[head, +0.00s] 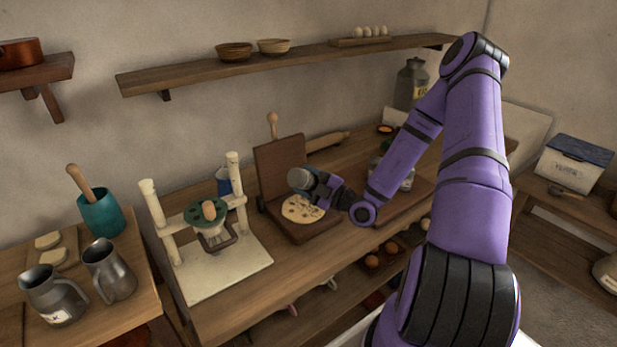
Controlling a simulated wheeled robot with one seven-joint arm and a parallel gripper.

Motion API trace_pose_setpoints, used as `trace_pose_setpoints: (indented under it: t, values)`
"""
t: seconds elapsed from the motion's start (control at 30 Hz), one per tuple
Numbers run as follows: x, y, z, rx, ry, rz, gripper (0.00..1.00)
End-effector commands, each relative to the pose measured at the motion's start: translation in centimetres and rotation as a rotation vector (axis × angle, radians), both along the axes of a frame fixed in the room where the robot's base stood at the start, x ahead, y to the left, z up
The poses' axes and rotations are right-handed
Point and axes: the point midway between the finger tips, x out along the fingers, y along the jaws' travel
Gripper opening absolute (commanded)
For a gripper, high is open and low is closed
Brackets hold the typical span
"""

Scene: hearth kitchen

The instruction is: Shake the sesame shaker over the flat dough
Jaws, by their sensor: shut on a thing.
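The flat dough (302,209) is a pale round with darker specks or spots, lying on a hinged wooden press board (325,226) on the counter. My gripper (312,182) is shut on a shaker (300,178) with a grey-green rounded end. The shaker is held tilted, close to level, just above the back part of the dough, its rounded end toward the left. My fingers and the shaker hide part of the dough. Whether anything falls from the shaker is too small to tell.
A wooden stand with a green disc (206,213) is left of the press. Metal jugs (108,269) and a teal pot (101,213) stand further left. The press's upright lid (281,166) is close behind my gripper. Jars (404,172) and a board are to the right.

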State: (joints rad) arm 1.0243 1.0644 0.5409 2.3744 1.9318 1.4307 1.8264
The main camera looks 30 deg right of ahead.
Motion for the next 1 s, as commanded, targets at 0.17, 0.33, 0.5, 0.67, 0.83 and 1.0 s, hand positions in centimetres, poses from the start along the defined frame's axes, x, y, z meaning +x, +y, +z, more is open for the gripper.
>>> trace_pose_setpoints:
  t: [0.17, 0.33, 0.5, 0.67, 0.83, 1.0]
  values:
    - [-0.4, 0.5, 0.0, -0.001, -0.001, 0.001, 0.32]
    - [-0.5, 1.2, 0.0, 0.001, -0.001, 0.002, 0.32]
    - [-0.5, 1.4, 0.1, -0.001, -0.002, -0.001, 0.32]
    - [-0.4, 0.5, 0.0, -0.002, -0.002, -0.001, 0.32]
    - [0.1, 0.6, 0.0, -0.001, -0.002, 0.001, 0.32]
    - [1.4, 0.7, 0.0, -0.001, -0.002, 0.001, 0.32]
